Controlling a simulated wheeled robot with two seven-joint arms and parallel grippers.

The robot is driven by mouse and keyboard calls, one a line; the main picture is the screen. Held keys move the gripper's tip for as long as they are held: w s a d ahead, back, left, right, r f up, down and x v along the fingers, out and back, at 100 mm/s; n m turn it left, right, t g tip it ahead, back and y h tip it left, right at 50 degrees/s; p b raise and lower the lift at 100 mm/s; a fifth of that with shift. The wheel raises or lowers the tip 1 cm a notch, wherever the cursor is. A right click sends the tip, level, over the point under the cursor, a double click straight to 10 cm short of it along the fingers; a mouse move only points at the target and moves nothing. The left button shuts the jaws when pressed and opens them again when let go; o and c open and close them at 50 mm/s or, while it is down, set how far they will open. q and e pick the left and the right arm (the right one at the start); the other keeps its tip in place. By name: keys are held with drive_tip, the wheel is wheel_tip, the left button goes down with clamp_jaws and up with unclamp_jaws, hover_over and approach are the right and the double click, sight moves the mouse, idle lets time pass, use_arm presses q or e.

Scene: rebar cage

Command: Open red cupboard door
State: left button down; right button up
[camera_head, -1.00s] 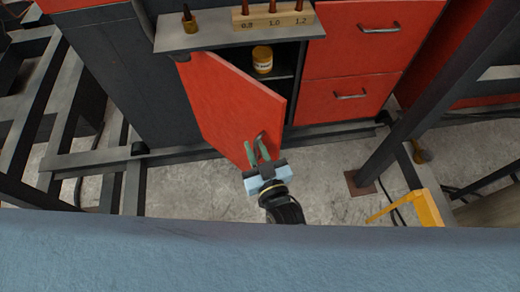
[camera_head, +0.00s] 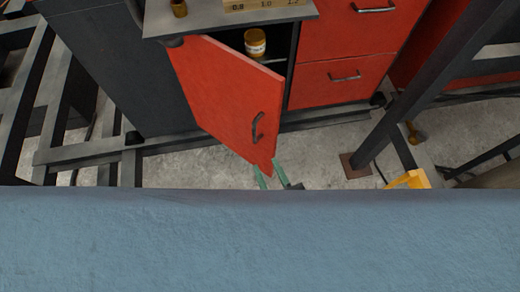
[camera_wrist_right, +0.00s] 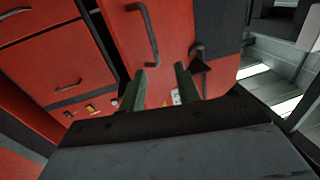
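The red cupboard door (camera_head: 215,95) stands partly open in the head view, swung out toward me from its left side. Its dark handle (camera_head: 258,127) is near the free right edge and also shows in the wrist view (camera_wrist_right: 148,35). My right gripper (camera_head: 271,175) is at the door's lower free corner, below the handle. Its green fingers are apart and nothing is held between them; they also show in the wrist view (camera_wrist_right: 163,85). The handle is clear of the fingers. Whether they touch the door cannot be told. My left gripper is not in view.
A yellow-lidded jar (camera_head: 255,43) stands inside the cupboard. Red drawers (camera_head: 340,80) are to the right. A dark slanted post (camera_head: 425,85) and a yellow part (camera_head: 408,180) stand further right. A broad blue surface (camera_head: 260,240) fills the bottom and hides my right arm.

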drive_tip(key=v, duration=0.2)
drive_tip(key=shift+s+d, duration=0.1)
drive_tip(key=shift+s, duration=0.2)
